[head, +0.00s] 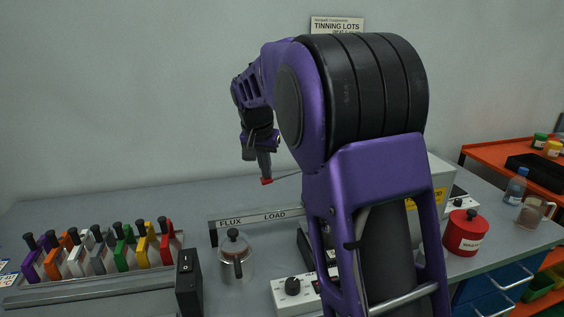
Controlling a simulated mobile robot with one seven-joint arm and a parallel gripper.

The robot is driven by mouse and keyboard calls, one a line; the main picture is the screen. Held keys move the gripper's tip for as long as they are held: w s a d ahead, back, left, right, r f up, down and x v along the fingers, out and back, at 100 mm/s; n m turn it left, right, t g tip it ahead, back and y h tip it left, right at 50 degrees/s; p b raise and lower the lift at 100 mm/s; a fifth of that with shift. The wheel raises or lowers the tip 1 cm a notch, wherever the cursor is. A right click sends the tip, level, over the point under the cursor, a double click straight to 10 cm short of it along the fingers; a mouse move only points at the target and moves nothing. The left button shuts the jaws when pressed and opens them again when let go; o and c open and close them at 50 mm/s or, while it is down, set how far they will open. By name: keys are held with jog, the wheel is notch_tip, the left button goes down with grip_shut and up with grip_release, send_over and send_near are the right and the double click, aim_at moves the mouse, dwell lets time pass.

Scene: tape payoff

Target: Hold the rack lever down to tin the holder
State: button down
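My gripper (264,172) points down from the far end of my arm, above the back of the bench. Its fingers look close together, but they are small and seen from the side. A small red tip (266,182) shows right at their lower end. A thin grey rod (287,176) runs from there to the right and goes behind my arm; it may be the rack lever, but I cannot tell whether the gripper grips or only touches it. Coloured holders with black knobs (100,257) stand in a row at the left. The tinning rack is mostly hidden by my arm.
A bar labelled FLUX and LOAD (262,218), a lidded glass pot (235,260), a black upright block (189,284) and a white knob box (292,291) stand mid-bench. A red can (465,233), a bottle (515,187) and a mug (535,212) stand right.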

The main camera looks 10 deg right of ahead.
jog(key=shift+s+d+r+g+p, duration=0.15)
jog(key=shift+g+p, duration=0.25)
jog(key=shift+p, duration=0.65)
jog(key=shift+r+p, duration=2.3)
jog(key=shift+r, duration=0.85)
